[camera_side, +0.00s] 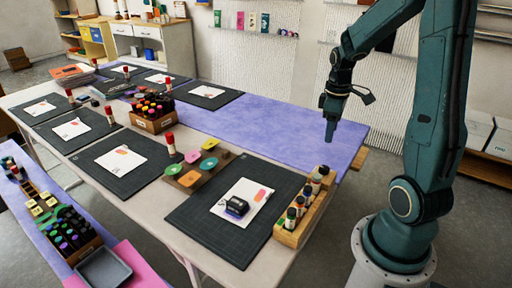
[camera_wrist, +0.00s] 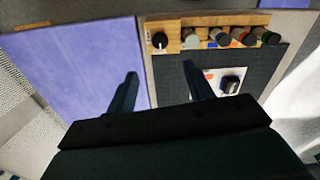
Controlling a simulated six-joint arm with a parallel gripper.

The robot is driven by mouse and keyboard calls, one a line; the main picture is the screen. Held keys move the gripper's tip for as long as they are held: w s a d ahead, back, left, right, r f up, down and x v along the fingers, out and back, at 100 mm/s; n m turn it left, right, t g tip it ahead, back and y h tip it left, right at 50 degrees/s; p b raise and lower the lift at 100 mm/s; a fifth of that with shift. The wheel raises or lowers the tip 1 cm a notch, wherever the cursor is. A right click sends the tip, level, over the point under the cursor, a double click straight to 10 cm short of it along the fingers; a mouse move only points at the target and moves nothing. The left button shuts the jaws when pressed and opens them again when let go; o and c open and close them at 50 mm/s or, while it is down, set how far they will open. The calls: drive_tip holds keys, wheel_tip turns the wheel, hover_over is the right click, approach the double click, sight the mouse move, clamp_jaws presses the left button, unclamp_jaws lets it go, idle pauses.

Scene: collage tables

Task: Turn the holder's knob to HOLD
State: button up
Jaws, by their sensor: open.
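The holder is a wooden rack (camera_side: 287,238) at the right edge of the table, and it also shows at the top of the wrist view (camera_wrist: 174,26). Several dark-capped bottles (camera_wrist: 219,37) stand in it. A round black knob (camera_wrist: 159,40) with a white mark sits at its left end in the wrist view. A pale label is beside the knob, too small to read. My gripper (camera_side: 330,132) hangs above the table near the purple cloth. Its fingers (camera_wrist: 160,73) are apart and empty, and do not touch the knob.
A dark cutting mat (camera_side: 190,210) lies beside the rack, with a white card (camera_side: 225,211) and a black stamp-like object (camera_side: 237,207) on it. A purple cloth (camera_side: 265,130) leaves clear room at the back. A wooden palette with coloured discs (camera_side: 190,176) stands further left.

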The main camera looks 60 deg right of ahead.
sight(324, 168)
drive_tip(key=shift+d+f, duration=0.2)
drive_tip(key=shift+f, duration=6.7)
drive_tip(key=c, duration=1)
